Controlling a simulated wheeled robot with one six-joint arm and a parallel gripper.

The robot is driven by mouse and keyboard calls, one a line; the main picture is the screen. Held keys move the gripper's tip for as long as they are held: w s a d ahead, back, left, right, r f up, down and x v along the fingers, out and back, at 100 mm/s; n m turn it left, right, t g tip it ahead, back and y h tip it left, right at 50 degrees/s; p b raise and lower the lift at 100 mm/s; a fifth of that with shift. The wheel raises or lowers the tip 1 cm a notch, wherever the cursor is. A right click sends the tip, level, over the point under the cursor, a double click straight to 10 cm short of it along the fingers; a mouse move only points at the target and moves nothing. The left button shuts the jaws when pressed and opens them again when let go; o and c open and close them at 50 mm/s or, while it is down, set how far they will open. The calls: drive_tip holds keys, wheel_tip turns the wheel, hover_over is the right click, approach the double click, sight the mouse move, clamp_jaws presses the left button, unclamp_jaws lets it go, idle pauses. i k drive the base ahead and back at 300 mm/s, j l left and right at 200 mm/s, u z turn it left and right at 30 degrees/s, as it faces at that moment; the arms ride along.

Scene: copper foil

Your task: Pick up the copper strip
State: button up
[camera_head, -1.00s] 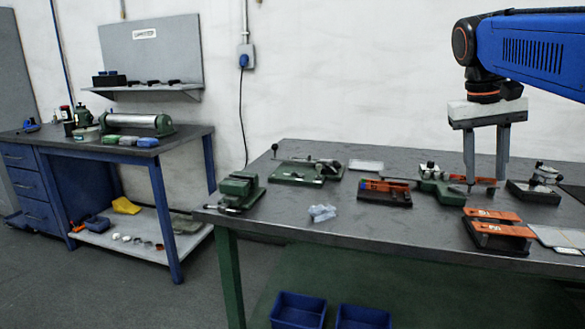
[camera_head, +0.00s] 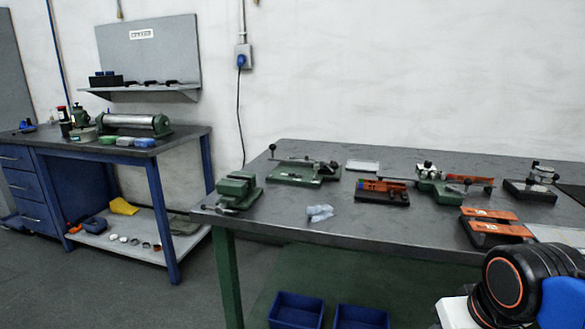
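A long thin copper-coloured strip (camera_head: 468,179) shows on the right part of the grey workbench. It lies at or just behind a green fixture (camera_head: 438,188); whether it rests in it I cannot tell. My gripper (camera_head: 455,312) shows only as a pale housing at the bottom right edge, below my dark wrist joint. Its fingers are out of the picture.
A green vise (camera_head: 236,190) stands at the bench's left corner, with a green tool (camera_head: 305,171) behind it. A crumpled bluish item (camera_head: 320,213) lies near the front edge. Blue bins (camera_head: 297,308) are on the floor. A dark-based device (camera_head: 532,187) is at the right.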

sight(458, 177)
drive_tip(key=z, duration=0.7)
